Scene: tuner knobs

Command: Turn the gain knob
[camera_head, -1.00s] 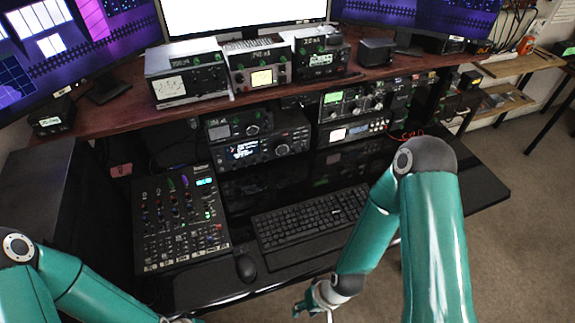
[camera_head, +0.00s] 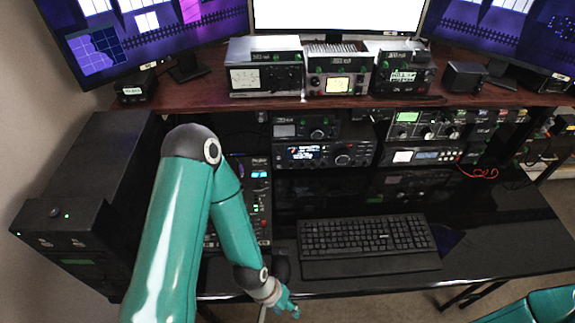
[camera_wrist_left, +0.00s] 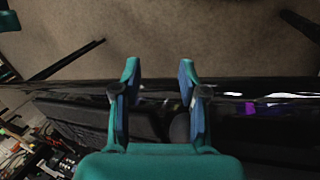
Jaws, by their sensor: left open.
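The mixer (camera_head: 261,195) lies on the desk at centre left, with rows of small knobs, largely hidden behind my left arm. Radio sets with knobs stand at the back: one with a lit display (camera_head: 303,153) and one with a green display (camera_head: 420,122). I cannot tell which knob is the gain knob. My left gripper (camera_head: 284,305) is low, near the desk's front edge, below and apart from the mixer. In the left wrist view its two fingers (camera_wrist_left: 159,72) stand apart with nothing between them. My right gripper is out of view; only part of that arm shows at lower right.
A keyboard (camera_head: 368,236) lies right of the mixer on the black desk. Meter boxes (camera_head: 265,78) stand on the raised wooden shelf below the monitors. A black cabinet (camera_head: 90,190) stands at the left. The desk right of the keyboard (camera_head: 510,225) is clear.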

